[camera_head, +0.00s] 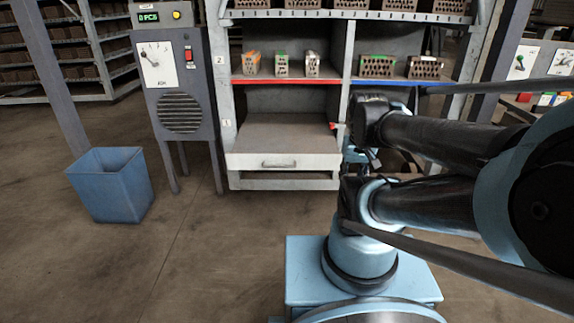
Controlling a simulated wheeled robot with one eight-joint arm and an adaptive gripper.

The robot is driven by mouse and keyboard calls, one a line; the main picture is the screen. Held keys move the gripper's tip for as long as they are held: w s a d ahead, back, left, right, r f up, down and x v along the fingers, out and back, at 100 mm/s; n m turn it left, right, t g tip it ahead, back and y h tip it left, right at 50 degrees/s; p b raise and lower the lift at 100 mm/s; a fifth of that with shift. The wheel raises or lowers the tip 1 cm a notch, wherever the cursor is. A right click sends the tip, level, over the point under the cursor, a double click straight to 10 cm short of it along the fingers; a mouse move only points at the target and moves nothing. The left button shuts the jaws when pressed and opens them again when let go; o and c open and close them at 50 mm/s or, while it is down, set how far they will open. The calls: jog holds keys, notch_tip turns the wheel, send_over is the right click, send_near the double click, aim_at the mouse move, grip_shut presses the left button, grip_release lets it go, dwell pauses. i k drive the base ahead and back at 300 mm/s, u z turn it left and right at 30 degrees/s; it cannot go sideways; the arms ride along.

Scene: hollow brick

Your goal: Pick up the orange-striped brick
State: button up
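A light brick with orange on it (251,63) stands at the left end of the red-edged shelf (285,82). A brown hollow brick with an orange-red mark on top (425,67) lies at the right on the blue-edged shelf (395,82). Both show small, and I cannot tell the exact stripe patterns. My arm fills the right side of the view, with dark links in front of the rack's lower right bay. I cannot make out my gripper or its fingers. No brick is seen held.
A green-marked light brick (282,66) and a whitish one (312,65) share the red-edged shelf; a green-marked brown brick (377,65) is on the blue-edged shelf. A grey control cabinet (180,90) and blue bin (110,185) stand left. Floor at lower left is clear.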

aim_at(252, 63)
jog(key=k, duration=0.55)
jog(key=u, duration=0.45)
jog(key=i, duration=2.05)
jog(key=z, duration=0.4)
